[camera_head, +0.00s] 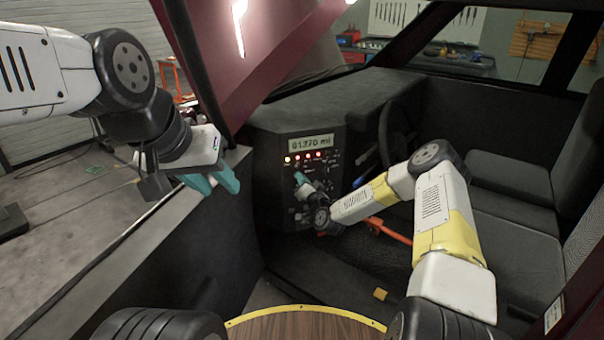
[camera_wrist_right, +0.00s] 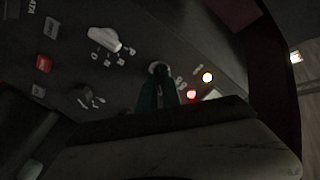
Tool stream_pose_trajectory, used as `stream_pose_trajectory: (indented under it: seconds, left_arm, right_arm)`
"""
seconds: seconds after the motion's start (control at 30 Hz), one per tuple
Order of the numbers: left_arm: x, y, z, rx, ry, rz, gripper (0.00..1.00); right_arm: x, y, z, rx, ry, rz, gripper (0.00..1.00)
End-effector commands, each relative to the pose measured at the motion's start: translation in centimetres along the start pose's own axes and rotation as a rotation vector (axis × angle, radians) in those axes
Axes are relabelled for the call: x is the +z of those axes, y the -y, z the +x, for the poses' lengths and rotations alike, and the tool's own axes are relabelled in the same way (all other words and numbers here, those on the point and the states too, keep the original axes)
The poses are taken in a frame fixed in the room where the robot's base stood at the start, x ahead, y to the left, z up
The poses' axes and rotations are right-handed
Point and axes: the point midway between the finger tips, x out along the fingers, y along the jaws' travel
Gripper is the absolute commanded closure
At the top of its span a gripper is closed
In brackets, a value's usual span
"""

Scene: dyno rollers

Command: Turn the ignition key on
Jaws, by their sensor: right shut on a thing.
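The dashboard panel (camera_head: 285,140) stands in the middle of the head view, with a lit readout and a row of indicator lamps. My right gripper (camera_head: 299,177) is at the panel below the lamps.
A white knob (camera_wrist_right: 105,40) and a red square (camera_wrist_right: 43,63) are on the panel near my right gripper. The steering wheel (camera_head: 388,130) is right of the panel. An orange lever (camera_head: 390,231) lies below my right forearm. Seats (camera_head: 515,180) fill the right side.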

Motion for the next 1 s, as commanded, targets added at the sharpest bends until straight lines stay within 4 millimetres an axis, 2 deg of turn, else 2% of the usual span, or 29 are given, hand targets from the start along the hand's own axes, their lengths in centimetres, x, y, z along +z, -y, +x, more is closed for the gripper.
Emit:
stream_pose_trajectory:
  seconds: [0.23,0.67,0.7,0.8,1.0]
  left_arm:
    - [0.0,0.0,0.0,0.0,0.0,0.0,0.64]
    - [0.0,0.0,0.0,0.0,0.0,0.0,0.64]
    - [0.0,0.0,0.0,0.0,0.0,0.0,0.64]
    - [0.0,0.0,0.0,0.0,0.0,0.0,0.64]
    - [0.0,0.0,0.0,0.0,0.0,0.0,0.64]
  right_arm:
    - [-0.04,-0.13,-0.02,0.001,-0.001,0.059,1.0]
    - [-0.04,-0.14,-0.02,0.001,-0.001,0.067,1.0]
    - [-0.04,-0.14,-0.02,0.001,-0.001,0.067,0.85]
    - [-0.03,-0.13,-0.02,0.001,-0.001,0.067,0.69]
    - [-0.01,-0.09,-0.01,0.001,0.0,0.067,0.69]
